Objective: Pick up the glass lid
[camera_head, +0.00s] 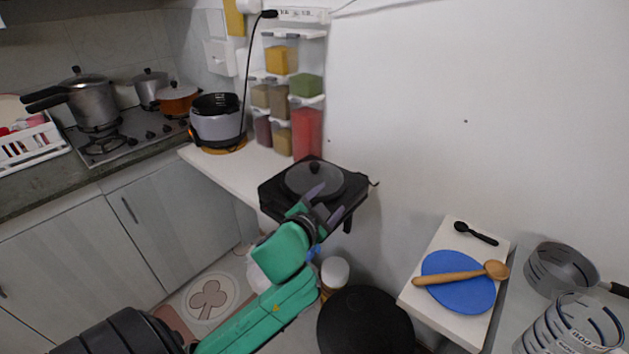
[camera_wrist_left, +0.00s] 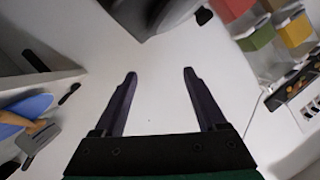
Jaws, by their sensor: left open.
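The glass lid (camera_head: 314,177) is round and dark grey with a black knob on top. It sits flat on a black cooker (camera_head: 352,193) at the end of the white shelf by the wall. My left gripper (camera_head: 325,203) is open and empty at the near right side of the lid, overlapping its front edge in the head view. I cannot tell whether it touches. In the left wrist view the open fingers (camera_wrist_left: 159,74) have only white surface between them. A grey shape with a black tip at that view's top edge is cut off and unclear. My right gripper is not in view.
Spice containers (camera_head: 306,130) stack against the wall behind the lid. A grey pot (camera_head: 217,122) stands left on the shelf (camera_head: 240,172). At right, a board (camera_head: 430,290) holds a blue plate (camera_head: 470,300) with a wooden spoon (camera_head: 450,276). A round black object (camera_head: 365,325) is below the arm.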

